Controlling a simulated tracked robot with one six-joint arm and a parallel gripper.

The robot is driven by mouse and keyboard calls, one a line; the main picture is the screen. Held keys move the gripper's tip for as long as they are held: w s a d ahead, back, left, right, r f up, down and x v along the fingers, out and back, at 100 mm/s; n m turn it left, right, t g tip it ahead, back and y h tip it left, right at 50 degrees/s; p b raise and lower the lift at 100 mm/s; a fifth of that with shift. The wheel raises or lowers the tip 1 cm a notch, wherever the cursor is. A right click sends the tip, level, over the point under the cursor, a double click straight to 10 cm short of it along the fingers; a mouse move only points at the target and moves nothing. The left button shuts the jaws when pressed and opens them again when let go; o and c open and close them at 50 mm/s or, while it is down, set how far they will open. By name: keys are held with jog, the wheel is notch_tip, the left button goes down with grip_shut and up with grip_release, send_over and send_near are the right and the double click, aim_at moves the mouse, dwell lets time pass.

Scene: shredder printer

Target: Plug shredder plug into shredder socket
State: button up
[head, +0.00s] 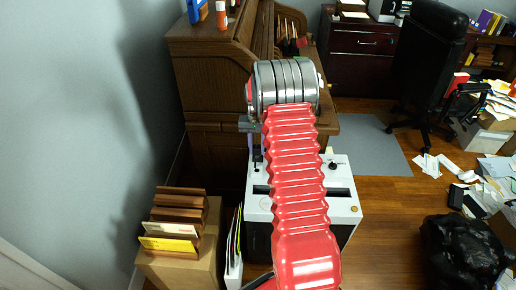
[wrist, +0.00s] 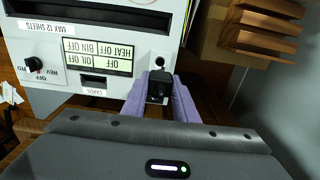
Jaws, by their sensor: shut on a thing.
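The white shredder (head: 341,194) stands on the floor beside the wooden desk, partly hidden behind my red arm. In the wrist view its labelled panel (wrist: 60,75) appears upside down. A small round black opening in the panel, which looks like the shredder socket (wrist: 160,60), lies just beyond the fingertips. My gripper (wrist: 160,88) has lilac fingers shut on a black plug (wrist: 158,89). The plug is close to the opening and appears apart from it; the exact gap is unclear.
A cardboard box with a file rack (head: 178,222) stands left of the shredder and also shows at the wrist view's upper right (wrist: 260,35). A roll-top desk (head: 215,75) is behind. A black bag (head: 462,250) and scattered papers lie to the right. A grey mat (head: 370,145) is clear.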

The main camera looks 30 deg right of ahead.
grip_shut()
jog(key=shift+a, duration=0.1)
jog(key=shift+w+a+r, duration=0.1)
jog(key=shift+a+r, duration=0.1)
jog(key=shift+a, duration=0.15)
jog(key=s+a+r+n, duration=0.1)
jog(key=a+r+n, duration=0.2)
jog(key=a, duration=1.1)
jog(key=s+a+r+n, duration=0.2)
jog(key=a+r+n, duration=0.2)
jog(key=a+r, duration=0.4)
jog(key=a, duration=0.5)
jog(key=shift+s+a, duration=0.25)
jog(key=shift+a, duration=0.15)
